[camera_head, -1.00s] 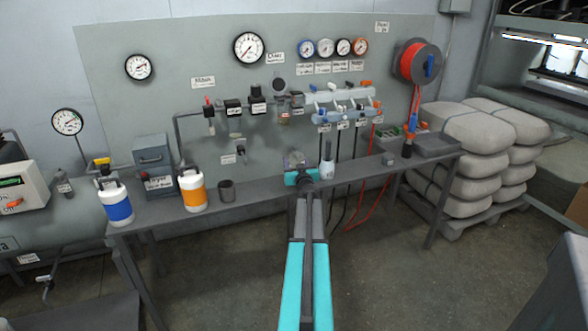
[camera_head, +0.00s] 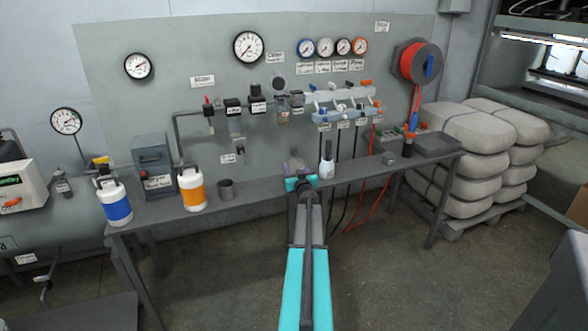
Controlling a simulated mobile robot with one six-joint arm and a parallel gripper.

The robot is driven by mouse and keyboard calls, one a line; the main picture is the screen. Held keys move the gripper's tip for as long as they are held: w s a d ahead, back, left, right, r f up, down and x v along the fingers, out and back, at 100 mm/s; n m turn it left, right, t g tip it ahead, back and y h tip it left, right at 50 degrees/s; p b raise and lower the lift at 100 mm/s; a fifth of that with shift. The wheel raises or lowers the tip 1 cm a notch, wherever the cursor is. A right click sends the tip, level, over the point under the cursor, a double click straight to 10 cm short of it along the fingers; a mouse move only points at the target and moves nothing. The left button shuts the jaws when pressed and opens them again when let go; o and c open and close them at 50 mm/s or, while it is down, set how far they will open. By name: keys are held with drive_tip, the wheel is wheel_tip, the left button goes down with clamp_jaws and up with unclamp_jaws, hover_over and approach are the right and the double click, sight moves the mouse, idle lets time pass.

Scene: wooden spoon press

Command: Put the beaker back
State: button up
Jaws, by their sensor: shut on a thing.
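My gripper (camera_head: 299,181) is at the end of the turquoise and grey arm, over the middle of the long grey bench. It is shut on a clear beaker (camera_head: 295,162) with a faint purple tint, which shows just behind the turquoise gripper end. The gripper hides the beaker's lower part, so I cannot tell whether it touches the bench.
The grey bench (camera_head: 262,190) is bare left of my gripper, up to a dark grey cup (camera_head: 226,190). An orange-banded canister (camera_head: 192,190) and a blue-banded canister (camera_head: 115,203) stand further left. A small grey block (camera_head: 388,158) lies to the right. Pipes and valves hang behind.

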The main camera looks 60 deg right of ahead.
drive_tip(key=shift+f, duration=0.15)
drive_tip(key=o, duration=1.1)
drive_tip(key=v, duration=1.2)
drive_tip(key=shift+r, duration=0.2)
idle(0.6)
